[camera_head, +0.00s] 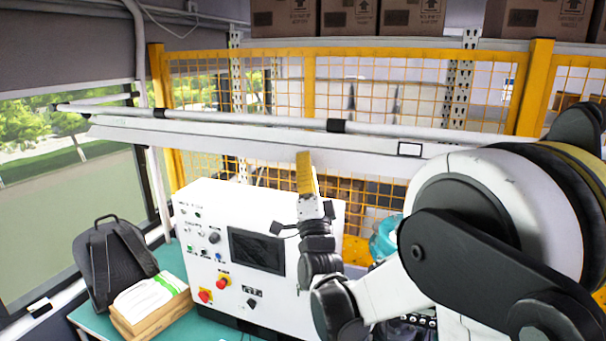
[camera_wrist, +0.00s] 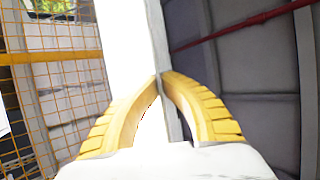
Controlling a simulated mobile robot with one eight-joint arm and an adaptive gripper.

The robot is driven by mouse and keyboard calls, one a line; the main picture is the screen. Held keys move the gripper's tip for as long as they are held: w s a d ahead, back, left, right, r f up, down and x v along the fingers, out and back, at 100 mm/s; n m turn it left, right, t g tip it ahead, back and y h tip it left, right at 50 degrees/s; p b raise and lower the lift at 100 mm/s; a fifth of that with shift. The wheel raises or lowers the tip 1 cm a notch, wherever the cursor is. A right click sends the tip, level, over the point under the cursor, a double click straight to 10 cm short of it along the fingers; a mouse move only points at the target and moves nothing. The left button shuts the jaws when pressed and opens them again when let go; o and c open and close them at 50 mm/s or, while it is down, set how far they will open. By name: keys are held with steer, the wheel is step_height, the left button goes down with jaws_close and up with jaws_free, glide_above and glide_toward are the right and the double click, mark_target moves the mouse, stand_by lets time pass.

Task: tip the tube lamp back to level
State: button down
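The tube lamp (camera_head: 230,139) is a long white bar across the middle of the head view. It slopes gently down from its left end toward the right, where my arm hides its far end. In the wrist view the lamp (camera_wrist: 125,40) is a broad white band running up the picture behind the fingers. My gripper (camera_head: 304,158) has yellow fingers pointing up at the lamp's lower edge. In the wrist view the fingertips (camera_wrist: 161,76) meet, with no object visible between them. I cannot tell whether they touch the lamp.
A white pipe with black bands (camera_head: 250,118) runs along above the lamp. A yellow mesh fence (camera_head: 420,53) stands behind. Below are a white control box (camera_head: 215,240), a dark backpack (camera_head: 115,262) and a cardboard box (camera_head: 150,312) on a green table (camera_head: 175,262).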

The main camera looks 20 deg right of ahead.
steer(key=shift+w+d+f+n+t+y+b, duration=0.45)
steer(key=shift+w+f+b, duration=0.2)
steer(key=shift+b, duration=0.55)
steer(key=c, duration=1.6)
jaws_free()
steer(key=shift+w+d+h, duration=0.1)
steer(key=shift+h, duration=0.25)
steer(key=shift+c, duration=0.2)
steer(key=d+v, duration=0.1)
steer(key=v, duration=1.1)
steer(key=shift+a, duration=0.45)
